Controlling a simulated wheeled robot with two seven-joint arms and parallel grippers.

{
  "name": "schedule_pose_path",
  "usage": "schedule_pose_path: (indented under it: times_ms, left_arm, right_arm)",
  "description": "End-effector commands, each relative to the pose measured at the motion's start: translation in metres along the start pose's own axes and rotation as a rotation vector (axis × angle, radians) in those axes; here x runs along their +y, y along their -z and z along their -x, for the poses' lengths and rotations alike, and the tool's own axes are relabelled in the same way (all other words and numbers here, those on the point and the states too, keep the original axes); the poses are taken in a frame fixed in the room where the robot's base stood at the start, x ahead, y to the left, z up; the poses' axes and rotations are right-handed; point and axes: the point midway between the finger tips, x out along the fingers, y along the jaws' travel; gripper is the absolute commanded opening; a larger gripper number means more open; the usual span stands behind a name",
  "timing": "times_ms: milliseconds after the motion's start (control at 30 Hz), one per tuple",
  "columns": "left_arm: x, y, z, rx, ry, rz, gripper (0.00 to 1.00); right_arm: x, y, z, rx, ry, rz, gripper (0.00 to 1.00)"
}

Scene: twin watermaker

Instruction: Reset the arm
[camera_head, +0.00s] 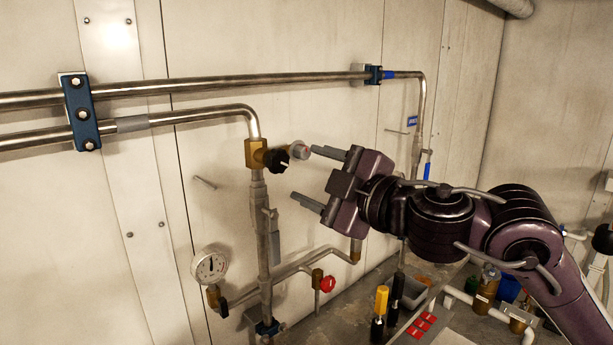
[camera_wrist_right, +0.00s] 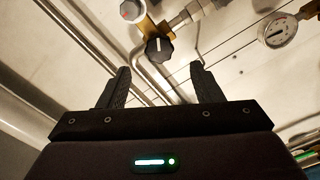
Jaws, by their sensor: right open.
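My right arm (camera_head: 440,210) reaches in from the right in the head view. My right gripper (camera_head: 318,177) is open and empty, its two fingers pointing left toward the pipework. In the right wrist view the gripper (camera_wrist_right: 157,82) shows both fingers spread apart with nothing between them. A black knob (camera_head: 276,160) on a brass valve (camera_head: 255,152) is left of the fingertips, apart from them in the picture. The black knob also shows in the right wrist view (camera_wrist_right: 159,50), beyond the gap between the fingers. My left gripper is not in view.
A grey knob with a red mark (camera_head: 299,150) sits close to the upper fingertip. A pressure gauge (camera_head: 210,266), a red knob (camera_head: 327,284) and steel pipes (camera_head: 230,86) line the wall. Yellow-and-black handled tools (camera_head: 381,300) stand below the arm.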

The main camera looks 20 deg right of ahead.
Motion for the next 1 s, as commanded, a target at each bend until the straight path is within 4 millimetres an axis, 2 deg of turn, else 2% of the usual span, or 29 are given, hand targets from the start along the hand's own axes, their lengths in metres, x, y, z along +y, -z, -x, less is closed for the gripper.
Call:
schedule_pose_path:
  times_ms: [433,567,667,800,867,1000]
  left_arm:
    - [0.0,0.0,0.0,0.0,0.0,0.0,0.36]
    - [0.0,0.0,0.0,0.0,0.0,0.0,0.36]
    - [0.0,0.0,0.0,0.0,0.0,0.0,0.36]
    - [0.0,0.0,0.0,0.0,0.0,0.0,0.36]
    - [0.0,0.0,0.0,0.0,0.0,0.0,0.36]
    - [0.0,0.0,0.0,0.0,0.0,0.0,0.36]
  right_arm:
    - [-0.001,0.0,-0.001,0.0,0.0,-0.003,0.59]
    - [-0.021,-0.009,-0.009,-0.015,0.003,-0.052,0.59]
    - [-0.056,-0.027,-0.018,-0.062,0.004,-0.146,0.59]
    - [-0.126,-0.07,-0.02,-0.229,0.017,-0.335,0.59]
    - [-0.16,-0.091,-0.012,-0.328,0.035,-0.418,0.59]
    - [-0.244,-0.136,0.024,-0.603,0.119,-0.605,0.59]
